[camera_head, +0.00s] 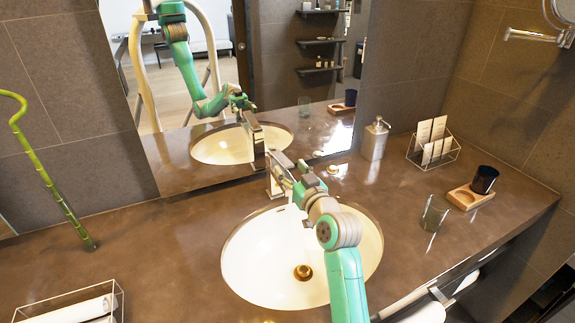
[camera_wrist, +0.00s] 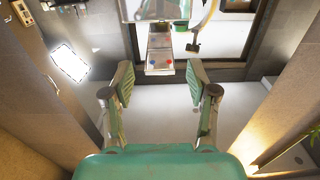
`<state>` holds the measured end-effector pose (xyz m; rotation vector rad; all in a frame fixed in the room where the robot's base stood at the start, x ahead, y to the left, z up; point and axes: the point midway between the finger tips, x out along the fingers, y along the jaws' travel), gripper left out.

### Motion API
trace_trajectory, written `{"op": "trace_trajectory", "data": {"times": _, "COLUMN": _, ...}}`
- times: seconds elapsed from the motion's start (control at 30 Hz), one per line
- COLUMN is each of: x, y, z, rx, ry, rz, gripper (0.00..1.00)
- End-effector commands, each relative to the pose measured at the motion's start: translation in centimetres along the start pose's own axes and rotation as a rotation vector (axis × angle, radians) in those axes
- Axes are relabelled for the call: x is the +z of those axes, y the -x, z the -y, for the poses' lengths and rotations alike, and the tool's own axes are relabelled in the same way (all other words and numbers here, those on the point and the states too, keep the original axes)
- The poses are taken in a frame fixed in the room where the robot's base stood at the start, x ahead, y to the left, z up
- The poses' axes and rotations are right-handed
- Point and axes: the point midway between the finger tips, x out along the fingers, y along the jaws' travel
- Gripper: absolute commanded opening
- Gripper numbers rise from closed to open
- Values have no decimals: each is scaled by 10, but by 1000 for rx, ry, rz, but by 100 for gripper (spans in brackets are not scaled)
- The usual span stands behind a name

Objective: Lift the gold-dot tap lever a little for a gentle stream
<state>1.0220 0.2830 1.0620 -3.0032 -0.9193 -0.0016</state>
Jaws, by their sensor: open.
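The chrome tap (camera_head: 275,185) stands at the back rim of the oval sink (camera_head: 250,262), with a flat lever (camera_head: 281,159) on top. In the wrist view the tap top (camera_wrist: 160,63) lies ahead, past my fingertips, and bears a small red dot and a small blue dot. I cannot make out a gold dot. My gripper (camera_head: 298,182) is just in front of the tap. In the wrist view my gripper (camera_wrist: 160,86) is open and empty, with the tap roughly centred beyond the gap. No water stream can be made out.
A mirror (camera_head: 290,70) stands behind the counter. To the right are a soap dispenser (camera_head: 374,139), a wire card holder (camera_head: 436,158), a glass (camera_head: 433,215) and a dark cup (camera_head: 484,180) on a wooden tray (camera_head: 462,197). A green stalk (camera_head: 55,185) stands left.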

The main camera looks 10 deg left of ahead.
Motion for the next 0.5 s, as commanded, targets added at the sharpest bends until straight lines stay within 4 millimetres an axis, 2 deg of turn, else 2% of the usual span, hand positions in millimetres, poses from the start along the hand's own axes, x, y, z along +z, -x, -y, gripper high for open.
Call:
{"op": "trace_trajectory", "data": {"times": 0.1, "x": 1, "y": 26, "z": -1, "rx": 2, "ry": 0, "rz": 0, "gripper": 58}}
{"op": "trace_trajectory", "data": {"times": 0.3, "x": 0, "y": 62, "z": -1, "rx": 1, "ry": 0, "rz": -2, "gripper": 58}}
{"op": "trace_trajectory", "data": {"times": 0.5, "x": 0, "y": 83, "z": 0, "rx": 1, "ry": 1, "rz": -1, "gripper": 58}}
